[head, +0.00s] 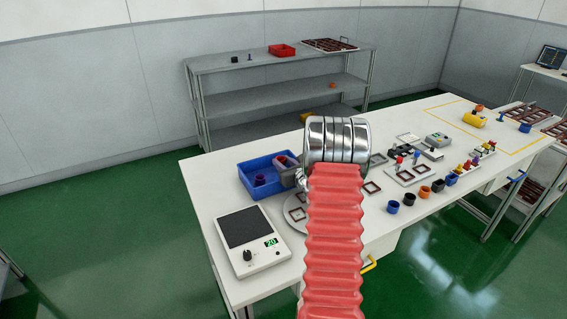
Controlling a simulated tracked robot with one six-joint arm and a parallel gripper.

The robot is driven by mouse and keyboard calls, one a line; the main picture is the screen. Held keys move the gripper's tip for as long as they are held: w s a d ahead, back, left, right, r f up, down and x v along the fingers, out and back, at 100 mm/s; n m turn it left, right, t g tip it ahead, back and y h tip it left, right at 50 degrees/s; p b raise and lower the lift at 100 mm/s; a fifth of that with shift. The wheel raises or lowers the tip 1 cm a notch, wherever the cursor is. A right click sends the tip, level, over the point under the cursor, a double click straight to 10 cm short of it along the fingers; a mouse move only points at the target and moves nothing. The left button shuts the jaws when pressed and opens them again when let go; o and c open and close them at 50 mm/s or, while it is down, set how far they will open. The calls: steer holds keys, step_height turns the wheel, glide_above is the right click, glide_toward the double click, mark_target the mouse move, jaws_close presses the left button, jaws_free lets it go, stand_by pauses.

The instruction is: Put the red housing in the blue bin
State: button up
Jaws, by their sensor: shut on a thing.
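My gripper (284,163) is over the bin's right side, at the end of my arm. It is shut on a small red piece, which I take to be the red housing (281,159); only a little of it shows. The gripper's own grey body and my arm hide the rest. I cannot tell whether the held piece touches the bin.
A scale-like device with a dark plate (243,228) stands in front of the bin. A round plate with square frames (296,213) is partly behind my arm. Several coloured cups (424,192) line the table's front edge. A grey shelf with a red tray (282,50) stands behind.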

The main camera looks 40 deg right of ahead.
steer(key=shift+f, duration=0.4)
steer(key=shift+s+a+f, duration=0.1)
steer(key=shift+s+f, duration=0.1)
steer(key=shift+f, duration=0.2)
steer(key=o, duration=1)
steer(key=shift+f, duration=0.1)
steer(key=shift+w+r, duration=0.1)
steer(key=shift+r, duration=0.45)
steer(key=v, duration=0.7)
steer(key=shift+s+r, duration=0.2)
steer(key=shift+r, duration=0.2)
